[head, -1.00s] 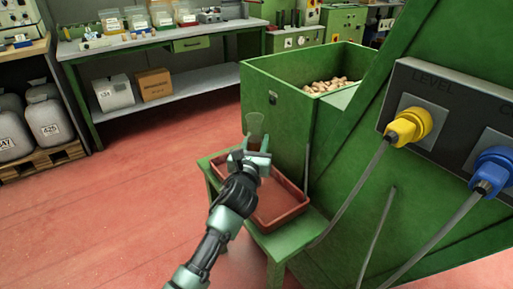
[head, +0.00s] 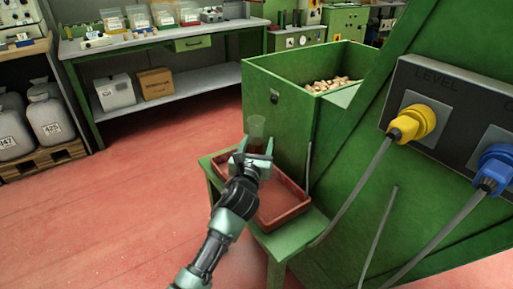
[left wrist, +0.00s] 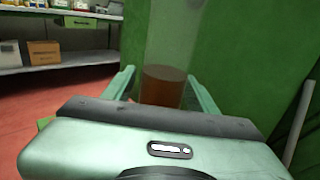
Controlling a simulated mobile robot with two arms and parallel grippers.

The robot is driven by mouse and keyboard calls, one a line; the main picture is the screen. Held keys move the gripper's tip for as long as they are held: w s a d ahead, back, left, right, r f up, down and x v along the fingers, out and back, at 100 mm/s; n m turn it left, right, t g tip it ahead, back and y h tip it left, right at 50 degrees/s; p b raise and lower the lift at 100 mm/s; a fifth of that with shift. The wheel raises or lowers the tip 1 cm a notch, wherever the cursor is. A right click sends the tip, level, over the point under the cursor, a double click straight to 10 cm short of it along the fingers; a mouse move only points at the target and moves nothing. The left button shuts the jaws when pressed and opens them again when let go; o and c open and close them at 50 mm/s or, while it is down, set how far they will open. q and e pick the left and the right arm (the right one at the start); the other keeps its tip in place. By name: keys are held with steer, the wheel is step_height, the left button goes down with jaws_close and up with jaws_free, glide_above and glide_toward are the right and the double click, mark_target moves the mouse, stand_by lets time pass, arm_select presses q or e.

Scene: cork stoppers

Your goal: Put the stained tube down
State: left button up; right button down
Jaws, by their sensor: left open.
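The stained tube (head: 256,127) is upright in the head view, with a clear upper part and a red-brown lower part. It stands in front of the green bin's side, over the far end of the red-brown tray (head: 291,208). My left gripper (head: 255,146) is open, with one finger on each side of the tube. In the left wrist view the tube's brown part (left wrist: 163,86) shows between the two spread fingers (left wrist: 160,88). The tube's bottom is hidden behind my gripper, so I cannot tell what it rests on. My right gripper is not in view.
The tray lies on a small green stand (head: 272,243). The green bin (head: 274,115) with corks (head: 328,84) stands close behind. A panel with yellow (head: 411,124) and blue (head: 494,168) plugs and hanging cables is at right. The red floor at left is clear.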

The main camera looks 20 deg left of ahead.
arm_select(q)
steer(key=shift+s+r, duration=0.1)
steer(key=shift+s, duration=0.15)
steer(key=s+d+p, duration=0.1)
steer(key=s+p, duration=0.1)
steer(key=s, duration=0.9)
steer(key=shift+s+d, duration=0.2)
steer(key=shift+d, duration=0.05)
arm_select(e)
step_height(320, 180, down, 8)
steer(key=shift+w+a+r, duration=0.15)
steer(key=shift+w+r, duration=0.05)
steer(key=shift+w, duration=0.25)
